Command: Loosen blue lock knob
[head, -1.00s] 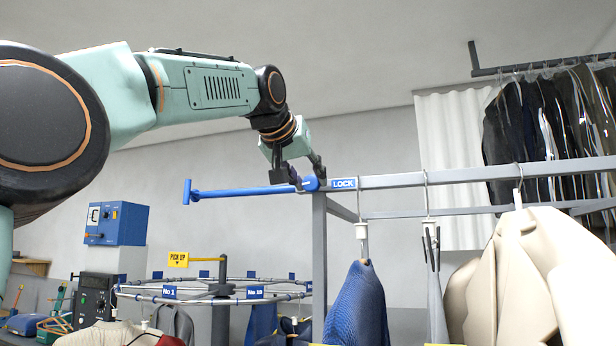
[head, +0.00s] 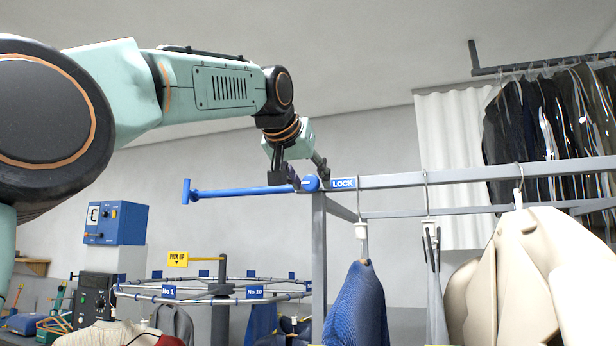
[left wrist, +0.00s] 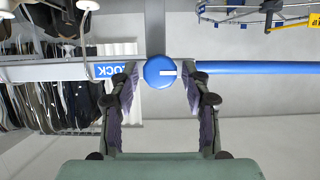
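The blue lock knob (head: 311,184) sits at the left end of the grey rail, beside the blue LOCK label (head: 343,184). In the left wrist view the knob (left wrist: 157,73) is a round blue disc with a white line pointing right. My left gripper (head: 309,182) is at the knob from above. In the left wrist view its two fingers (left wrist: 158,84) stand apart on either side of the knob, with a small gap visible on each side. A blue bar (head: 235,191) with a T-shaped end reaches left from the knob. My right gripper is not in view.
A blue garment (head: 357,305) and a cream coat (head: 510,280) hang from the grey rail (head: 450,174). A round conveyor with number tags (head: 254,292) stands lower left, with a PICK UP sign (head: 178,260). A blue control box (head: 116,223) is farther left.

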